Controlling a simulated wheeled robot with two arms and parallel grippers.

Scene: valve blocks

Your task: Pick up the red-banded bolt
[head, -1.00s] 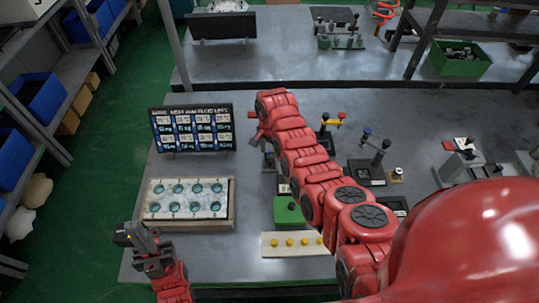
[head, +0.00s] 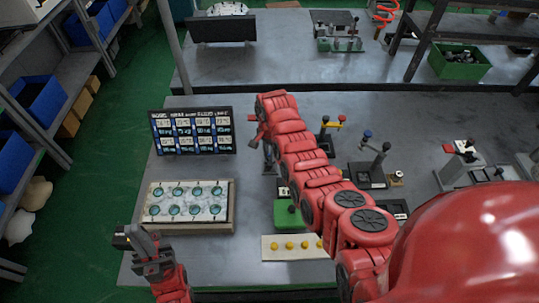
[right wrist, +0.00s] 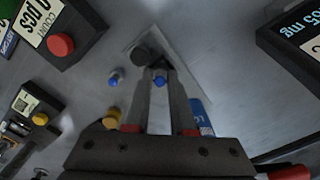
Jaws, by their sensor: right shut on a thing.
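My right gripper (right wrist: 157,72) is shut on a dark, round-headed piece (right wrist: 140,52) in the right wrist view. No red band shows on that piece, so I cannot tell whether it is the red-banded bolt. Its lower part is hidden by the fingers. In the head view, my right gripper (head: 268,155) is small and partly hidden by my arm, low over the table right of the display board. My left gripper (head: 138,240) is at the table's front left edge, in front of the tray, with no held thing visible; its jaw opening is unclear.
A pale tray with several round holes (head: 231,205) stands at the table's left, with the black display board (head: 192,131) behind it. A green block (head: 284,214) and a pale strip with yellow knobs (head: 270,255) stand to its right. Small fixtures (head: 366,174) are beyond my right arm.

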